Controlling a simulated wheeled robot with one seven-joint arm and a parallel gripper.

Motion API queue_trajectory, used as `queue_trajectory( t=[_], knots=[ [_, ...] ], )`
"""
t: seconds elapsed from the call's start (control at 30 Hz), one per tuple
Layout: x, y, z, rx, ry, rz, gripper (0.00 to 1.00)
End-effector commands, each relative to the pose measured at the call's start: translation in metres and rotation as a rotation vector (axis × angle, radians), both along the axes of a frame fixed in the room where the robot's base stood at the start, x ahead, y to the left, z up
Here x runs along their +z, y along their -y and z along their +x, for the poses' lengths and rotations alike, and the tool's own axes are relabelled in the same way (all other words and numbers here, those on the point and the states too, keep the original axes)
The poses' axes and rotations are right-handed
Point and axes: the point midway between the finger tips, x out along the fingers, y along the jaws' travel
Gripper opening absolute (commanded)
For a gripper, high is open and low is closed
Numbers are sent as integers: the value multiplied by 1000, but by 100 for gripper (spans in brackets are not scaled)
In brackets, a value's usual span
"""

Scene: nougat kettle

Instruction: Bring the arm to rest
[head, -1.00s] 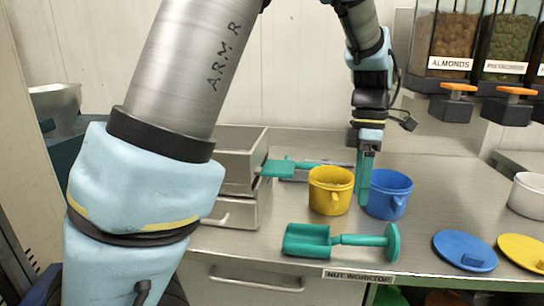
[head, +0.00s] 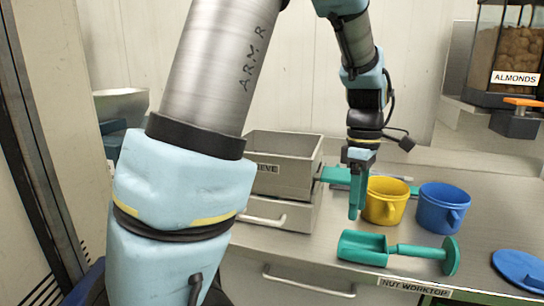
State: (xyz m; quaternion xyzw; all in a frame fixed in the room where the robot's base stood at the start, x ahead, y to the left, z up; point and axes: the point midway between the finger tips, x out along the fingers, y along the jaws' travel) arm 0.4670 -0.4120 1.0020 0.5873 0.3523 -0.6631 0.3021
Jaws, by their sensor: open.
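My gripper (head: 356,195) has green fingers and points down over the worktop. It is empty, just left of the yellow mug (head: 386,201). The fingers overlap one another in this view, so the gap between them is hard to see. My arm reaches across the picture from the left, with its large grey link in front. The blue mug (head: 440,208) stands right of the yellow mug, apart from the gripper.
A green scoop (head: 367,247) lies near the front edge of the worktop (head: 318,237). Metal sieve boxes (head: 280,166) stand stacked at left. A blue lid (head: 520,270) lies at right. An almond dispenser (head: 512,50) stands at back right.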

Motion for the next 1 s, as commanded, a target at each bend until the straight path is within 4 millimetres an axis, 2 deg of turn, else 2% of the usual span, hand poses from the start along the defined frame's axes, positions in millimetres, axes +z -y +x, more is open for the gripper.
queue_trajectory(
  t=[0.17,0.33,0.5,0.6,0.7,0.8,1.0],
  knots=[
    [-10,-54,16,-168,41,-46,60],
    [-24,-124,23,-430,111,-80,60],
    [-38,-191,15,-727,186,-73,60],
    [-44,-219,6,-871,214,-56,60],
    [-48,-237,-1,-979,233,-37,60],
    [-50,-246,-5,-1041,241,-25,60],
    [-51,-249,-7,-1069,243,-22,60]
  ],
)
